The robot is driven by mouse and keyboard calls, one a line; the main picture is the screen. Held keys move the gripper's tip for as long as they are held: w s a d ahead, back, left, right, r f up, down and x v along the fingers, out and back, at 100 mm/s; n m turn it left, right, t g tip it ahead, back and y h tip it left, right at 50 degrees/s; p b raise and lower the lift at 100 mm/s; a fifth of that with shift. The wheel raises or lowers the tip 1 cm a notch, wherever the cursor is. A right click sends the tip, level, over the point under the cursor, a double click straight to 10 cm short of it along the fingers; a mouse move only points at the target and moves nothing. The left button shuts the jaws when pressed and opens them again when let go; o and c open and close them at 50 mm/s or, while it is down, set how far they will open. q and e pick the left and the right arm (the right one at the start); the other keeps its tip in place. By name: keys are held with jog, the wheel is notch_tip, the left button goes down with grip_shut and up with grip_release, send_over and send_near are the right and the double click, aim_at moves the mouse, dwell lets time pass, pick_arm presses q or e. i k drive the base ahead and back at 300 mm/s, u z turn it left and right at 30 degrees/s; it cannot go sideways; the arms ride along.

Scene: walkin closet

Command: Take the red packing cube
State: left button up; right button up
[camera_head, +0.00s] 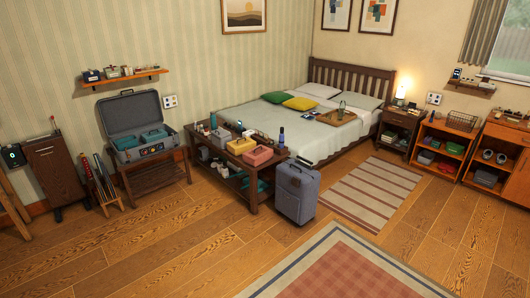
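A salmon-red box-shaped case (258,155), which looks like the red packing cube, sits on the right part of the dark wooden bench (252,189) at the foot of the bed. A tan-yellow case (240,146) stands just left of it on the same bench top. Neither of my grippers is in view, and nothing is seen touching the cases.
A grey-blue suitcase (297,192) stands upright at the bench's right end. An open grey suitcase (140,125) with teal items rests on a rack to the left. Small items crowd the bench's left part. The wooden floor (190,240) in front is clear, with a patterned rug (345,265) at right.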

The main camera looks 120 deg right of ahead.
aim_at(254, 157)
jog(key=z, duration=3.75)
